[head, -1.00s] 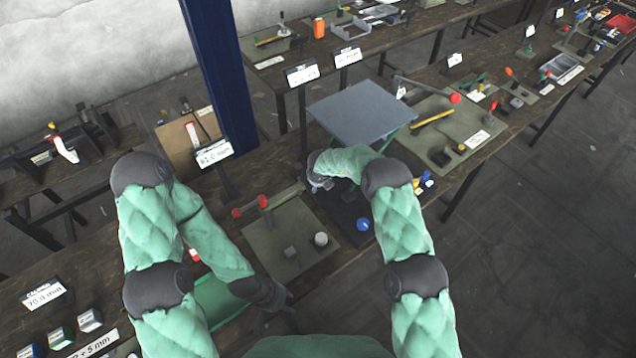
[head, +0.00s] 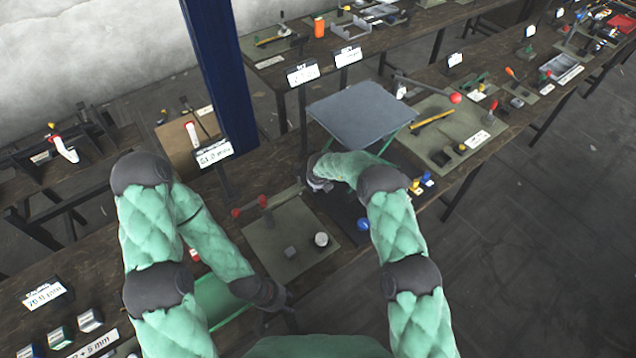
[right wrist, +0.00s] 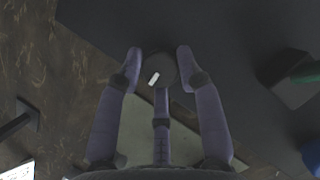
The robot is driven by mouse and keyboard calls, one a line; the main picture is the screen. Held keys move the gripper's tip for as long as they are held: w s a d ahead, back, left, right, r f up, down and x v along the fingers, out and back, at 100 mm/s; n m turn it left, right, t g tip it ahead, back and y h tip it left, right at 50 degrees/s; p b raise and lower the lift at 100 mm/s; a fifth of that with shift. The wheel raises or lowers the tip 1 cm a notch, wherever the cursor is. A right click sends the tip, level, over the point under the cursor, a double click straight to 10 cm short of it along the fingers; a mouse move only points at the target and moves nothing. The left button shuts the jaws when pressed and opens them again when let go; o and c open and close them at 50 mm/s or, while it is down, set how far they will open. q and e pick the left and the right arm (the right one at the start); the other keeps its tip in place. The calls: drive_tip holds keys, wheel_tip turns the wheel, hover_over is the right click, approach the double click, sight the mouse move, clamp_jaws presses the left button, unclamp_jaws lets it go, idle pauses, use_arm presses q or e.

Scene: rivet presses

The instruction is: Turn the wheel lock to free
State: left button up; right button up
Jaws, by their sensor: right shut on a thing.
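The wheel lock appears in the right wrist view as a dark round knob (right wrist: 165,66) with a short white mark, tilted slightly, on its face. It is on a dark surface. My right gripper (right wrist: 158,68) has its fingers around the knob, and it is shut on it. In the head view my right gripper (head: 318,182) is at the left edge of a dark mat (head: 347,213), and the knob is hidden beneath it. My left gripper (head: 283,306) hangs near the table's front edge, away from the knob. Its fingers are too unclear to tell open from shut.
A grey-green board (head: 275,253) with red-knobbed levers (head: 263,202) and small cylinders is left of the mat. A grey raised plate (head: 360,113) stands behind. A blue post (head: 217,80) rises at the back.

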drive_tip(key=shift+w+d+r, duration=0.1)
drive_tip(key=shift+w+r, duration=0.05)
drive_tip(key=shift+r, duration=0.05)
drive_tip(key=shift+w+d+r+n+y, duration=0.1)
drive_tip(key=shift+n+y, duration=0.25)
drive_tip(key=shift+n, duration=0.6)
drive_tip(key=shift+w+n+y, duration=0.1)
drive_tip(key=shift+n+y, duration=0.25)
drive_tip(key=shift+n, duration=0.6)
drive_tip(key=shift+b, duration=0.3)
drive_tip(key=shift+r+n, duration=0.15)
drive_tip(key=shift+n, duration=0.15)
drive_tip(key=o, duration=0.9)
drive_tip(key=shift+w, duration=0.1)
drive_tip(key=shift+o, duration=1)
drive_tip(key=shift+f, duration=0.2)
drive_tip(key=shift+s, duration=0.25)
drive_tip(key=v, duration=0.7)
drive_tip(key=shift+r, duration=0.25)
